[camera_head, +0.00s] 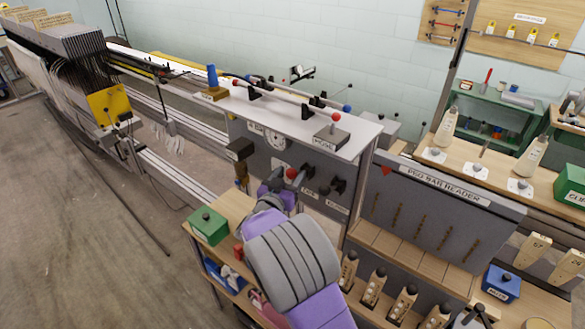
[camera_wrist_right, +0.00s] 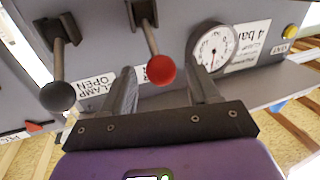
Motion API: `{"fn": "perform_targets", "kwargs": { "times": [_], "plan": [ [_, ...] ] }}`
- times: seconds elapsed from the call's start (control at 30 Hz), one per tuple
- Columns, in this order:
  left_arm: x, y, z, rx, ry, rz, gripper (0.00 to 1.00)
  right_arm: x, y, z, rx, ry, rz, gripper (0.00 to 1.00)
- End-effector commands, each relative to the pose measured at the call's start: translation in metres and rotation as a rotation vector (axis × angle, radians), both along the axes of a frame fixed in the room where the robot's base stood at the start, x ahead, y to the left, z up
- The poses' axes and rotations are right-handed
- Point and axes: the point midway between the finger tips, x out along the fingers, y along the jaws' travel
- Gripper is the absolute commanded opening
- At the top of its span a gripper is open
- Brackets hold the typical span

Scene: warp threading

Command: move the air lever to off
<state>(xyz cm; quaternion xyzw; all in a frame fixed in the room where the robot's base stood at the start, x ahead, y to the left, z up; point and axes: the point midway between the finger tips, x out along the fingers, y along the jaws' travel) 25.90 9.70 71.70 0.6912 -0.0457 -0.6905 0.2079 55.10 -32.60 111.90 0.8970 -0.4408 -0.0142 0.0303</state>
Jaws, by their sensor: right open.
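The lever with a red ball knob (camera_wrist_right: 160,68), beside the pressure gauge (camera_wrist_right: 213,47), appears to be the air lever; its label is mostly hidden. In the head view the red knob (camera_head: 291,173) shows just beyond my right gripper (camera_head: 277,186). In the right wrist view my right gripper (camera_wrist_right: 163,82) is open, its fingers on either side of the knob, with gaps showing. Contact cannot be told. My left gripper is not in view.
A yellow button (camera_wrist_right: 291,31) is at right. In the head view a green box (camera_head: 208,226) sits on the wooden cart left of my right arm.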

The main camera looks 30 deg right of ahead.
Motion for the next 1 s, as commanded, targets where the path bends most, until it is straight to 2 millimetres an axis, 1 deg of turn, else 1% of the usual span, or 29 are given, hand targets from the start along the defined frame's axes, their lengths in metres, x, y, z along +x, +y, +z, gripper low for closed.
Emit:
{"fn": "perform_targets", "kwargs": {
  "times": [0.03,0.2,0.33,0.57,0.6,0.87,0.9,1.0],
  "plan": [
    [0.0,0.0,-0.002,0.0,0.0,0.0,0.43,0.005,-0.008,-0.001,-0.002,-0.001,-0.003,0.6],
    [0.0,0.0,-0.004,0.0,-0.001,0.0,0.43,0.018,-0.024,-0.001,-0.002,0.001,-0.001,0.6],
    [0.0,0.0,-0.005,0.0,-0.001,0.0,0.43,0.023,-0.029,-0.001,-0.001,0.002,0.001,0.6],
    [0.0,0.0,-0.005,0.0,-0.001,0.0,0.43,0.023,-0.03,0.0,0.0,0.002,0.002,0.6],
    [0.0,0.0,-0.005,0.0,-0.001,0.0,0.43,0.023,-0.03,0.0,0.0,0.002,0.002,0.59],
    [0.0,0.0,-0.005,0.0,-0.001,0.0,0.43,0.023,-0.03,0.0,0.0,0.001,0.002,0.19],
    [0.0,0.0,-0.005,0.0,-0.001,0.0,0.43,0.023,-0.03,0.0,0.0,0.001,0.002,0.13],
    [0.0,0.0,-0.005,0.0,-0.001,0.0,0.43,0.023,-0.03,0.0,0.0,0.001,0.001,0.0]
  ]
}}
